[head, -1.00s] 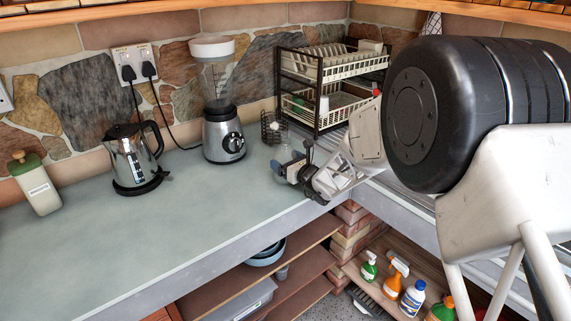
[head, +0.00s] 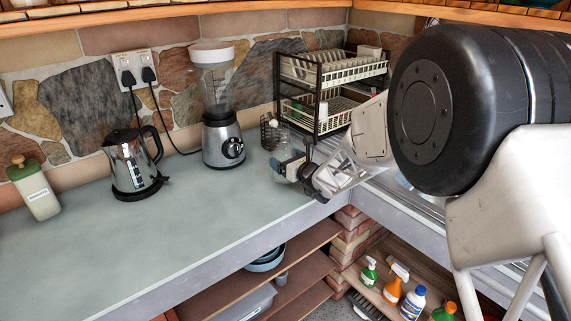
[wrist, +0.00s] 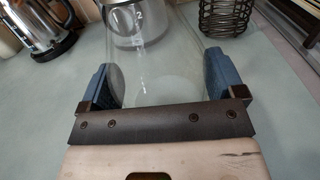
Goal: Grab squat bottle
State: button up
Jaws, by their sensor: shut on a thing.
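The squat bottle is clear glass. In the head view the bottle (head: 283,142) shows small and faint near the counter's inner corner, partly hidden by my gripper (head: 288,167). In the wrist view the bottle (wrist: 160,72) stands between the two blue finger pads of my gripper (wrist: 163,82), which press on it from both sides. My gripper is shut on it. The lower edge of the bottle in the wrist view is hidden behind the brown gripper bar. I cannot tell whether its base touches the counter.
The blender (head: 221,135) stands behind and left of the bottle. The wire basket (head: 268,130) is close beside it, and the dish rack (head: 318,120) is behind right. The kettle (head: 133,165) and green-lidded container (head: 36,190) are farther left. The counter (head: 190,225) is clear in front.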

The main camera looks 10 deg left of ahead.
jog(key=shift+r, duration=0.45)
jog(key=s+d, duration=0.2)
jog(key=s, duration=0.5)
jog(key=s+d+r, duration=0.1)
jog(key=s+d, duration=0.2)
jog(key=s, duration=0.5)
jog(key=shift+r, duration=0.2)
jog(key=shift+d, duration=0.15)
